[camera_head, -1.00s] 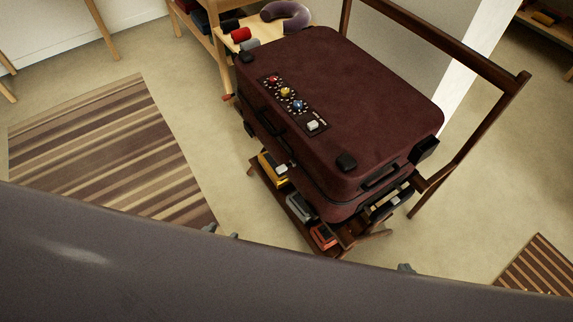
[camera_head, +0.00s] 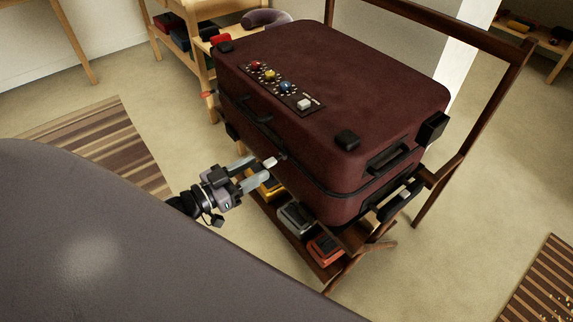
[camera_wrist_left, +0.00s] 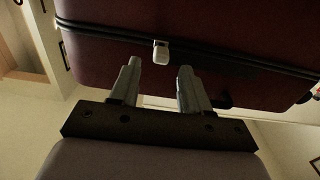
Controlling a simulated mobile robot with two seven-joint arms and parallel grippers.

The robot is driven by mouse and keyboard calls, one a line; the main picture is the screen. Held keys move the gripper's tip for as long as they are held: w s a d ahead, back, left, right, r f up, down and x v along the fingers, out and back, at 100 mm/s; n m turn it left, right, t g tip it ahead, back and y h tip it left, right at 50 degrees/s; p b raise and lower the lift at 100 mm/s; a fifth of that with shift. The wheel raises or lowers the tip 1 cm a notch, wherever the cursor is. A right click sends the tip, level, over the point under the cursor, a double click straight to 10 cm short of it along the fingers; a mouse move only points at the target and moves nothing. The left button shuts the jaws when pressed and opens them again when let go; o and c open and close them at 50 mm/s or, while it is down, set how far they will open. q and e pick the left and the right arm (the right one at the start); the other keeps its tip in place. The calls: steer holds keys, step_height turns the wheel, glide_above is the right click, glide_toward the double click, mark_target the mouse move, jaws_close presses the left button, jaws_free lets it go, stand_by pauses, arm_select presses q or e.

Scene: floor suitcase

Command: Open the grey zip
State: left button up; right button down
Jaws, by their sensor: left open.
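A maroon suitcase (camera_head: 375,75) lies flat and closed on a wooden rack. A dark zip seam runs around its side; it also shows in the left wrist view (camera_wrist_left: 225,57). A small light grey zip pull (camera_head: 270,162) hangs on the seam at the near long side, and it shows in the left wrist view (camera_wrist_left: 161,52). My left gripper (camera_head: 262,168) is open and points at this side. In the left wrist view its fingertips (camera_wrist_left: 159,67) lie either side of the pull and slightly below it. Contact cannot be told. My right gripper is out of view.
The lid carries a panel with red, yellow, blue and grey pieces (camera_head: 304,104). Yellow, grey and orange items (camera_head: 295,216) sit on the rack's lower shelf. A tall wooden frame (camera_head: 487,110) stands behind at right. Striped rugs (camera_head: 110,150) lie on open floor.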

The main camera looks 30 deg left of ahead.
mark_target(265, 164)
arm_select(q)
steer(key=shift+b+x, duration=0.55)
steer(key=shift+x, duration=2.8)
jaws_close()
